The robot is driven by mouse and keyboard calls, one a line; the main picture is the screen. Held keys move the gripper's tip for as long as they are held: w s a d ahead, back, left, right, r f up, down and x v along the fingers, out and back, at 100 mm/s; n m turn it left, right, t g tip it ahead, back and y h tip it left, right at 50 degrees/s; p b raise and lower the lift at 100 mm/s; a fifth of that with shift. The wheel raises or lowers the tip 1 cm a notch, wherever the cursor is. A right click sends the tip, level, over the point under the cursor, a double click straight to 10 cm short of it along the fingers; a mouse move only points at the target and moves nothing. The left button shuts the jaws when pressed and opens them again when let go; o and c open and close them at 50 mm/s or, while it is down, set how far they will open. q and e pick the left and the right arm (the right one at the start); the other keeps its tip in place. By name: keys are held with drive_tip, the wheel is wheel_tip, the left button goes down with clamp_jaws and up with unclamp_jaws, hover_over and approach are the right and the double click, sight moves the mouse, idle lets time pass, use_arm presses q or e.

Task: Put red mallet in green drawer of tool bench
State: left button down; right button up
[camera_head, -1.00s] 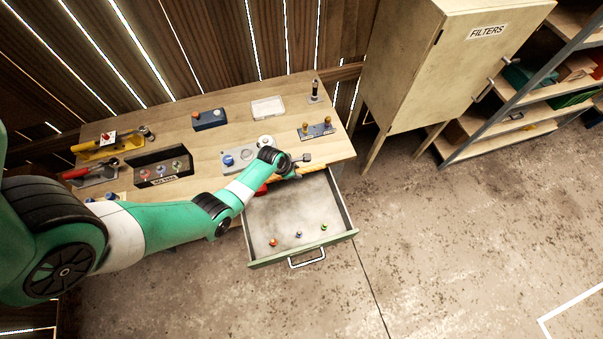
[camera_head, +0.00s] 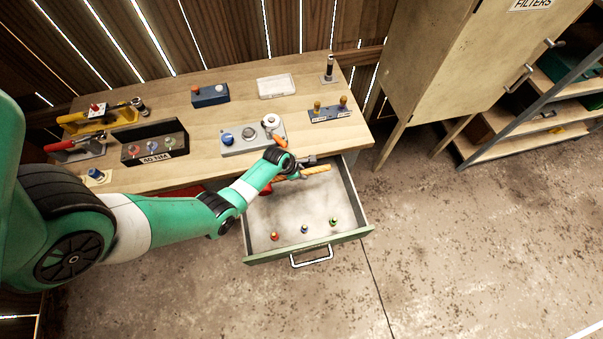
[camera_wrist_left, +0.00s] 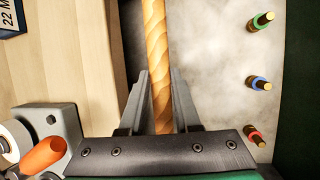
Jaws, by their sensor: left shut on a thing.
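The red mallet's wooden handle (camera_head: 317,169) stretches over the back of the open green drawer (camera_head: 340,241) of the tool bench. A red part, apparently its head (camera_head: 266,188), shows partly behind my left arm. My left gripper (camera_head: 296,170) is shut on the handle, close to the bench's front edge. I cannot tell whether the mallet touches the drawer floor. My right gripper is out of view.
Several small coloured pegs, including a red one (camera_head: 275,236) and a green one (camera_head: 334,222), stand near the drawer's front. The bench top (camera_head: 215,130) holds a grey device (camera_head: 252,137), a dark box (camera_head: 150,148) and other fixtures. The drawer's middle is clear. A cabinet (camera_head: 455,60) stands right.

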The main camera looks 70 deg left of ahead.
use_arm(q)
wheel_tip(320, 180, down, 9)
drive_tip(key=b, duration=0.7)
drive_tip(key=shift+r, duration=0.15)
drive_tip(key=shift+f+b, duration=1.5)
drive_tip(key=shift+f, duration=0.65)
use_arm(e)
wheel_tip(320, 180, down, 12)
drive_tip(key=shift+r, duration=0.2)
use_arm(q)
drive_tip(key=shift+f, duration=0.15)
drive_tip(key=c, duration=0.6)
unclamp_jaws()
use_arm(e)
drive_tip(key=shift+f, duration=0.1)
use_arm(q)
drive_tip(key=p+v, duration=1.1)
drive_tip(key=v, duration=0.1)
drive_tip(key=shift+d, duration=0.1)
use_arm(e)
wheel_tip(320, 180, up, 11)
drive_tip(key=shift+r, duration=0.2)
